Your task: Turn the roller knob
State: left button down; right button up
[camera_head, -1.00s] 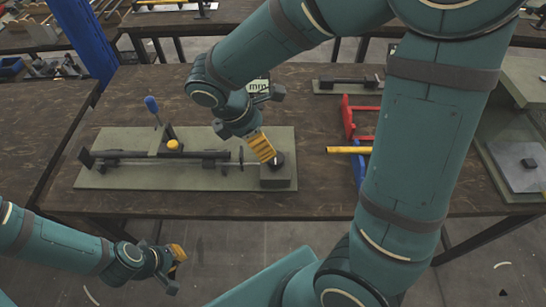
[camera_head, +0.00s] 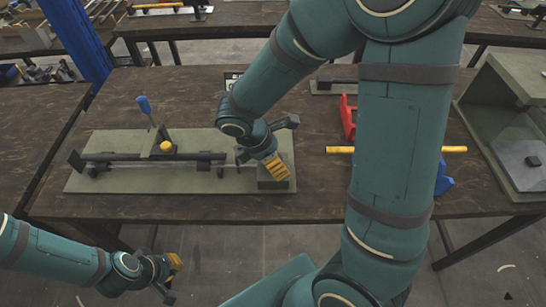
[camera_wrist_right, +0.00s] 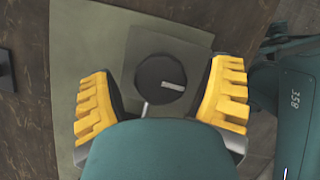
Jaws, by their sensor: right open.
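The roller knob (camera_wrist_right: 158,82), a dark round disc with a pale mark pointing right, sits on a grey-green block (camera_wrist_right: 190,42) in the right wrist view. My right gripper (camera_wrist_right: 160,97) is open, with yellow ridged fingers on either side of the knob and gaps showing. In the head view the right gripper (camera_head: 275,168) is over the block (camera_head: 272,184) at the right end of the press plate and hides the knob. My left gripper (camera_head: 173,274) hangs in front of the table, away from the press; its finger opening is unclear.
The press's grey-green plate (camera_head: 110,184) carries a long dark bar (camera_head: 135,155), a blue-handled lever (camera_head: 145,106) and a yellow knob (camera_head: 166,146). A yellow bar (camera_head: 340,150) and a red part (camera_head: 347,118) lie right of it. An open box (camera_head: 500,90) stands far right.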

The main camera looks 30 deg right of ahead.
jog(key=c, duration=1.2)
jog(key=m+g, duration=0.1)
jog(key=m, duration=0.1)
jog(key=m+p, duration=0.1)
jog(key=m, duration=0.1)
jog(key=shift+m+g+y, duration=0.3)
jog(key=shift+g, duration=0.1)
jog(key=shift+s+m+g+y+p, duration=0.1)
jog(key=shift+m+g+y+p, duration=0.25)
jog(key=shift+m, duration=0.8)
jog(key=shift+m+g+y+p, duration=0.25)
jog(key=shift+m+g+p, duration=0.15)
jog(key=shift+m, duration=0.75)
jog(key=o, duration=1.2)
jog(key=shift+r, duration=0.1)
